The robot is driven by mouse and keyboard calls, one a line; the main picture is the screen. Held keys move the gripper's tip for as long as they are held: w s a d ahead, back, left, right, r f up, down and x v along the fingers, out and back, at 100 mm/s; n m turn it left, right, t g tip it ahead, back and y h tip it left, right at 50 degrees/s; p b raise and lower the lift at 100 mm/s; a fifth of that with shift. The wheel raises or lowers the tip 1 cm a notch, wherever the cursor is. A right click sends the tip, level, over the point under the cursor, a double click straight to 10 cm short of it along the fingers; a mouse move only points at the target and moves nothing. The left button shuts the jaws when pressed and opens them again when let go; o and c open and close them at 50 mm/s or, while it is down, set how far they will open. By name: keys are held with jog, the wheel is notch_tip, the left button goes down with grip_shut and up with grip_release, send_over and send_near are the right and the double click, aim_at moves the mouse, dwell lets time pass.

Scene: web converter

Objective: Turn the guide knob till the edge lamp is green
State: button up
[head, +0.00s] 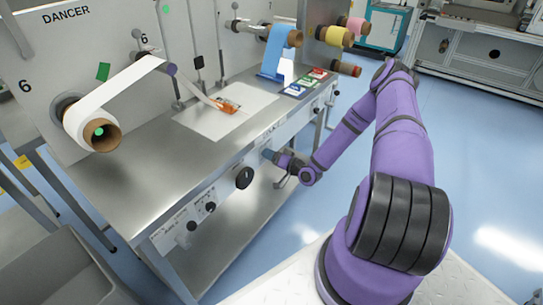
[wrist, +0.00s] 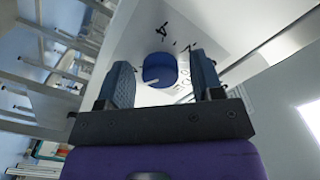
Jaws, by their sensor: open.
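A round blue knob (wrist: 160,70) stands on the pale front panel in the wrist view, with dark markings around it. My gripper (wrist: 163,66) is open, with one finger on each side of the knob and visible gaps between. In the head view my gripper (head: 270,155) is at the front panel (head: 225,187) of the steel bench, right of a large black knob (head: 244,178). The blue knob is hard to tell from my fingers there. A small green light (head: 166,9) shows on the upright panel; I cannot tell if it is the edge lamp.
Small black knobs (head: 210,207) sit further left on the front panel. White web runs from a roll (head: 99,133) to an orange piece (head: 228,105) on the bench. Coloured rolls (head: 341,37) stick out behind. The blue floor right of my arm is clear.

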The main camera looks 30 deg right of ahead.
jog(key=shift+s, duration=0.1)
jog(key=v, duration=1)
jog(key=shift+s, duration=0.3)
jog(key=shift+d, duration=0.15)
dwell(0.4)
